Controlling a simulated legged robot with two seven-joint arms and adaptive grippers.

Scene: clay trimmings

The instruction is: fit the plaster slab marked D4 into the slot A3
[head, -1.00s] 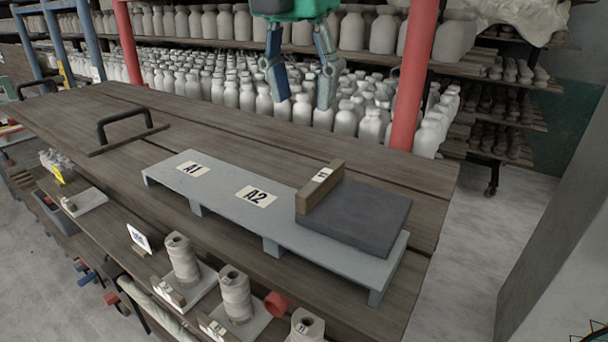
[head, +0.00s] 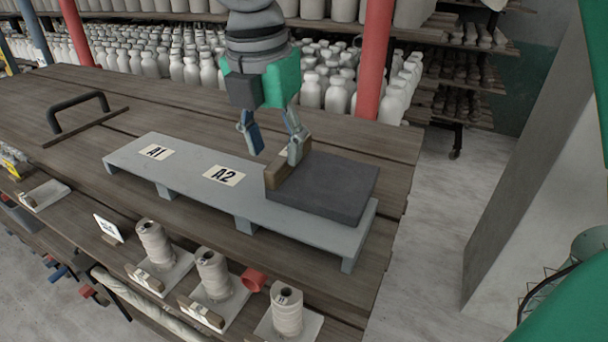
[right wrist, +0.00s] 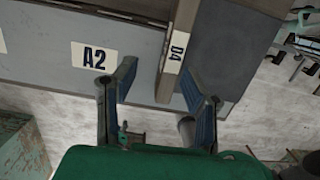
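The slab (head: 330,190) is a flat dark grey block with a wooden bar (head: 275,180) along its left edge. It lies on the right end of the pale grey raised board (head: 185,180). The bar's label reads D4 in the right wrist view (right wrist: 174,53). Labels A1 (head: 156,152) and A2 (head: 223,175) show on the board. No A3 mark shows; the slab covers that end. My right gripper (head: 276,157) is open and empty, pointing down at the bar. In the right wrist view its fingers (right wrist: 158,76) are either side of the bar, apart from the left finger. My left gripper is out of view.
Several thread spools (head: 212,275) on small plates stand along the front of the bench, with a red ring (head: 253,280) among them. A black handle (head: 78,112) rises at the left. Shelves of pale bottles (head: 340,95) and a red post (head: 373,60) stand behind.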

